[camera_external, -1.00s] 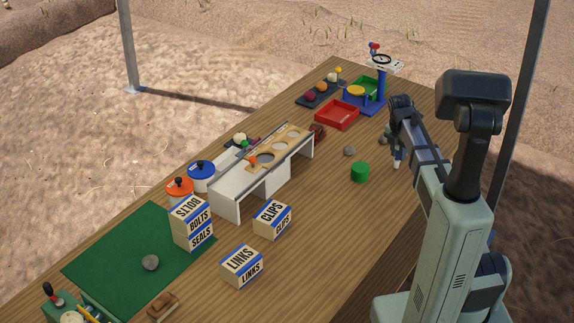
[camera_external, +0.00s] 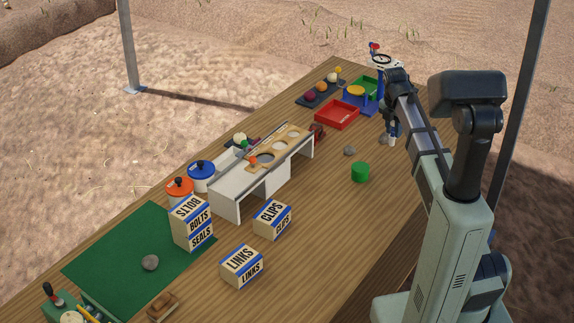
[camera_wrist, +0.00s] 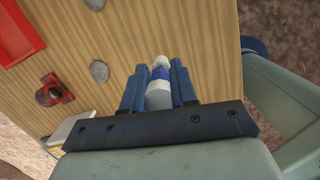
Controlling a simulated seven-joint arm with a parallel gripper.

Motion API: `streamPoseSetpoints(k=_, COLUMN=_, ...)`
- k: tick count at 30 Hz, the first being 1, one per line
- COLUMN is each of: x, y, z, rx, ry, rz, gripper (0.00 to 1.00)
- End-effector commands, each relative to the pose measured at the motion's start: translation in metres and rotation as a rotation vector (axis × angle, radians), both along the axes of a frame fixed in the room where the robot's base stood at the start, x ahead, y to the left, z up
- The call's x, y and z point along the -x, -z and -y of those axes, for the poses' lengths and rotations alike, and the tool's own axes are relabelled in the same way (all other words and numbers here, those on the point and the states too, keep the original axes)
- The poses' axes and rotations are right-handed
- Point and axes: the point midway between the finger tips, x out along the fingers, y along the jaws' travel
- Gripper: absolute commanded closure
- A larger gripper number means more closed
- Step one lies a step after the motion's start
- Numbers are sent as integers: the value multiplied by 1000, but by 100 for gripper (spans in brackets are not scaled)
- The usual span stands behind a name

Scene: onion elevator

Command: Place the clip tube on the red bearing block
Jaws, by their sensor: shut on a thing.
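My gripper (camera_wrist: 158,88) is shut on the clip tube (camera_wrist: 160,72), a white tube with a blue band, which points away from the wrist camera between the blue fingers. In the external view, my gripper (camera_external: 389,128) is above the right part of the table, and the tube's white end (camera_external: 386,141) shows below it. The red bearing block (camera_wrist: 52,93) lies on the table to the left of the tube in the wrist view, apart from it. In the external view the red block (camera_external: 318,131) sits beside the far end of the white stand.
A red tray (camera_external: 337,115) lies beyond the block. The white stand (camera_external: 228,195) with round holes fills the middle.

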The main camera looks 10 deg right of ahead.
Motion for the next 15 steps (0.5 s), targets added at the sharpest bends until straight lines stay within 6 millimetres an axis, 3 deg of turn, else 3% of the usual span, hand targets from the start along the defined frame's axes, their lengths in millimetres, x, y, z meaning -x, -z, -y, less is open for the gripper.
streamPoseSetpoints(k=5, x=-22, y=-7, z=-57, rx=0, ry=-81, rz=2, gripper=100)
streamPoseSetpoints(k=15, x=-120, y=-38, z=-171, rx=-1, ry=-209, rz=4, gripper=100)
